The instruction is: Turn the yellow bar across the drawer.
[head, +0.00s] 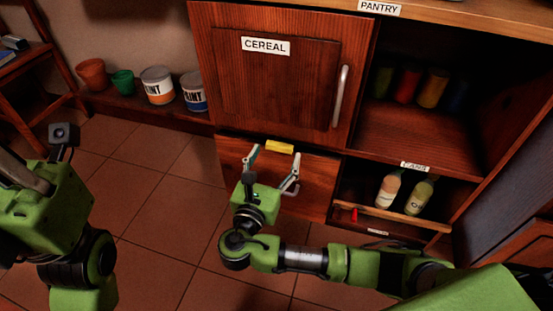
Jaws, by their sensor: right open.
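The yellow bar (279,147) lies level near the top edge of the closed wooden drawer (318,180), below the cabinet door. My right gripper (272,166) is in front of the drawer with its two fingers spread wide. One finger is at the bar's left and the other is lower right, by the drawer's metal handle (291,190). The gripper looks empty, and I cannot tell whether a finger touches the bar. My left arm is at the left edge, and its gripper fingers cannot be made out.
The cereal door (275,85) above is shut, with a vertical handle (341,97). To the right are open shelves with jars and two bottles (388,190). Paint cans (157,86) and pots stand on a low shelf at left. The tiled floor (150,195) is clear.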

